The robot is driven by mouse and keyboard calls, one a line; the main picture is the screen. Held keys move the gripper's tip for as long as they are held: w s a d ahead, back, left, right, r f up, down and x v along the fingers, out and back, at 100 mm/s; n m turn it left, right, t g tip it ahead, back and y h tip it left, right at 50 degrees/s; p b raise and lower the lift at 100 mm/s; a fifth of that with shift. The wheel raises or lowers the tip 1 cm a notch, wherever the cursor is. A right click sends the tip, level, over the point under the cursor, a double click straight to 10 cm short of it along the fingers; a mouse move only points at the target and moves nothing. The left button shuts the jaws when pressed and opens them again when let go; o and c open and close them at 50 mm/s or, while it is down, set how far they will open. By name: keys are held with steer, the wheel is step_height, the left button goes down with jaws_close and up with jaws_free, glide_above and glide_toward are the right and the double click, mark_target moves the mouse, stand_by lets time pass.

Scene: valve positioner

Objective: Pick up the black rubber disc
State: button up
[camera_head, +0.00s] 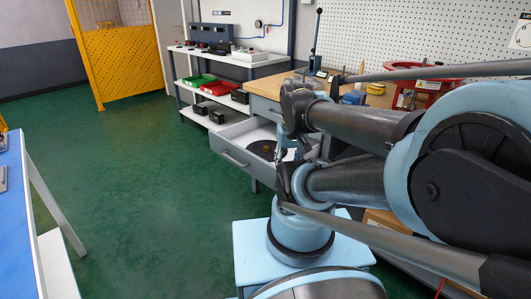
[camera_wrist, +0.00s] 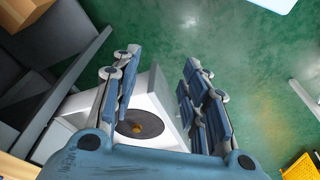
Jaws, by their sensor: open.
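The black rubber disc (camera_head: 261,149) lies flat in an open drawer (camera_head: 232,154) under the wooden workbench. In the wrist view the disc (camera_wrist: 149,119) shows a small orange-brown centre. My gripper (camera_wrist: 160,62) is open, with its two blue fingers spread and nothing between the tips. The disc appears low between the fingers in the wrist view, nearer the palm edge of the picture than the tips. I cannot tell the height of the gripper above it. In the head view my arm hides part of the drawer and the disc's right side.
The white drawer walls (camera_wrist: 165,98) stand around the disc. The wooden bench top (camera_head: 262,84) lies above the drawer. A shelf unit with a green bin (camera_head: 196,81) and a red bin (camera_head: 219,88) stands behind. Green floor to the left is clear up to a blue table (camera_head: 12,190).

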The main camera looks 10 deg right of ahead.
steer(key=w+r, duration=0.6)
steer(key=w, duration=0.3)
steer(key=m, duration=0.2)
glide_above(266, 147)
steer(key=shift+g, duration=0.3)
step_height(266, 147, down, 18)
steer(key=shift+a, duration=0.1)
steer(key=shift+w+d+f, duration=0.1)
steer(key=shift+f, duration=1.4)
steer(key=shift+d+f, duration=0.1)
steer(key=shift+f, duration=1.35)
